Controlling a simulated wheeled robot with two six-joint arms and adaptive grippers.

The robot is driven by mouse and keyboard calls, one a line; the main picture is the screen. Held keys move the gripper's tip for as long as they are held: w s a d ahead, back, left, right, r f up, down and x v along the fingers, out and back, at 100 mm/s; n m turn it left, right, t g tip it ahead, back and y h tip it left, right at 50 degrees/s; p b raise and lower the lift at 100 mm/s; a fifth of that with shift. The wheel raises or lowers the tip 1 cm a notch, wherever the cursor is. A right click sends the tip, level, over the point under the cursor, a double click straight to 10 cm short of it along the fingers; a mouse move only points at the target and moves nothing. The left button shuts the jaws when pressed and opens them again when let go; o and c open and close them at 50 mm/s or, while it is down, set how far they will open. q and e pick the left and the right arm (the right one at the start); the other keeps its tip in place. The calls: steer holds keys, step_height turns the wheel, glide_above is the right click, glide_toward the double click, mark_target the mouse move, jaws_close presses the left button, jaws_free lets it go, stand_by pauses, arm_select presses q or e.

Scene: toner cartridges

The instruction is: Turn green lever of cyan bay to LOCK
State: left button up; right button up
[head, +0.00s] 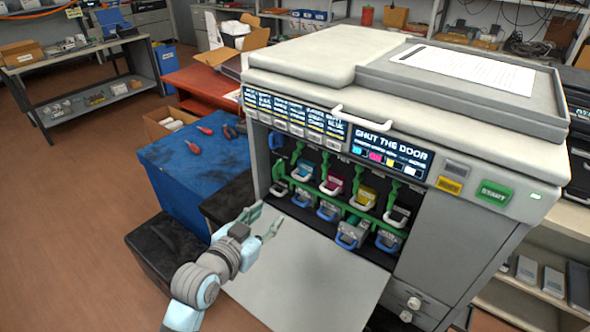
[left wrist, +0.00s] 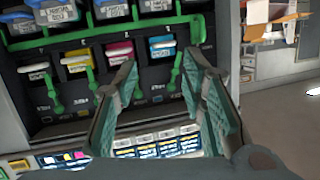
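The cyan cartridge (head: 304,168) sits in the leftmost colour bay of the open printer (head: 460,220) in the head view. In the left wrist view, which looks upside down, the cyan cartridge (left wrist: 161,48) is the rightmost of the row. A green lever (head: 296,150) stands by its bay; it also shows in the left wrist view (left wrist: 188,95), partly behind a finger. Its exact setting is too small to read. My left gripper (head: 269,214) is open and empty, over the lowered door, in front of and below the bays. My right gripper is not in view.
Magenta (head: 332,183), yellow (head: 362,196) and black (head: 398,215) cartridges with similar green levers stand alongside. Blue-handled boxes (head: 352,234) sit below a green bar. The lowered door (head: 300,275) juts out under my left gripper. The display (head: 388,155) reads "SHUT THE DOOR".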

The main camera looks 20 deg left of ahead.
mark_target(299, 146)
arm_select(q)
steer(key=w+r+t, duration=0.3)
steer(key=w+r, duration=0.2)
steer(key=r, duration=0.2)
steer(key=shift+h, duration=0.3)
steer(key=w, duration=0.4)
steer(key=w+d+b, duration=0.1)
steer(key=w, duration=0.4)
steer(key=w+d, duration=0.1)
steer(key=w, duration=0.3)
steer(key=shift+w+d+r, duration=0.1)
steer(key=shift+w+d, duration=0.1)
steer(key=shift+d, duration=0.05)
steer(key=shift+s, duration=0.1)
steer(key=shift+c, duration=0.6)
